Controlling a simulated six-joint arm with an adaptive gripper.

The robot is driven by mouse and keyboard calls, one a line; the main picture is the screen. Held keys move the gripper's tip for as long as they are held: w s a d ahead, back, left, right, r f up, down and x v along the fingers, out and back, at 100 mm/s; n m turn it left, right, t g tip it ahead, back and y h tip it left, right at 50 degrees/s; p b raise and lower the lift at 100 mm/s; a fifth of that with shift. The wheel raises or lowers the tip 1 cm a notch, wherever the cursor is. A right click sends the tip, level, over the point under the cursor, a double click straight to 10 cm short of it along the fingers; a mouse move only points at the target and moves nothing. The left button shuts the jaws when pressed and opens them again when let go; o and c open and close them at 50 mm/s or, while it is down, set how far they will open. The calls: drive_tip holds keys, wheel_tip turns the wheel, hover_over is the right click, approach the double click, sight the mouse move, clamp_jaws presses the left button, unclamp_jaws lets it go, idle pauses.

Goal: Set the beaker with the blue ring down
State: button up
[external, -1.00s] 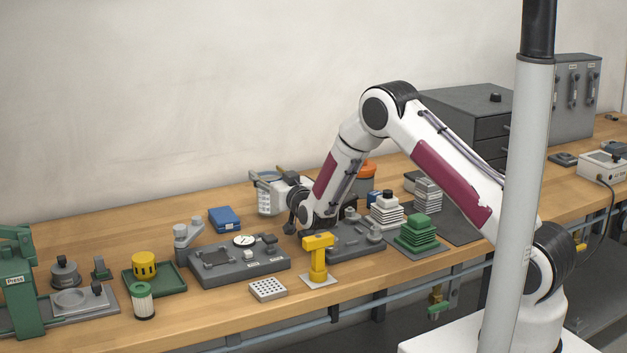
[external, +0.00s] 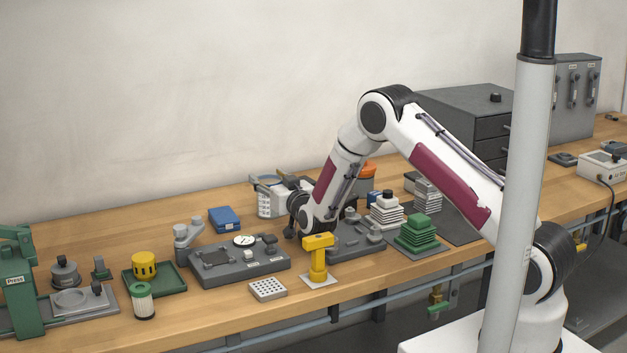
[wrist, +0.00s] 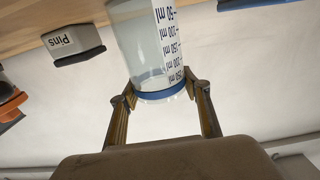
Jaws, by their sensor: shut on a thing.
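The beaker with the blue ring (wrist: 152,45) is clear, with dark volume marks on a white strip. My gripper (wrist: 163,92) is shut on it, one finger on each side at the blue ring. In the external view the beaker (external: 270,203) stands about upright at the back of the bench, left of my wrist, with my gripper (external: 274,181) around its upper part. Whether its base touches the wood cannot be told.
A grey box marked Pins (wrist: 73,44) is close beside the beaker in the wrist view. A blue box (external: 224,218) lies to the left on the bench. An orange-topped container (external: 365,172) stands behind my arm. A grey fixture with a dial (external: 238,264) is in front.

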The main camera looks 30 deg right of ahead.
drive_tip(key=shift+s+f, duration=0.15)
drive_tip(key=shift+f, duration=0.55)
drive_tip(key=o, duration=1)
drive_tip(key=shift+o, duration=0.2)
drive_tip(key=shift+s+f, duration=0.1)
drive_tip(key=shift+s, duration=0.1)
drive_tip(key=shift+s+r, duration=0.2)
drive_tip(key=shift+s, duration=0.4)
drive_tip(key=shift+s+r, duration=0.2)
drive_tip(key=shift+s, duration=0.35)
drive_tip(key=shift+r, duration=3.95)
drive_tip(key=shift+r, duration=0.1)
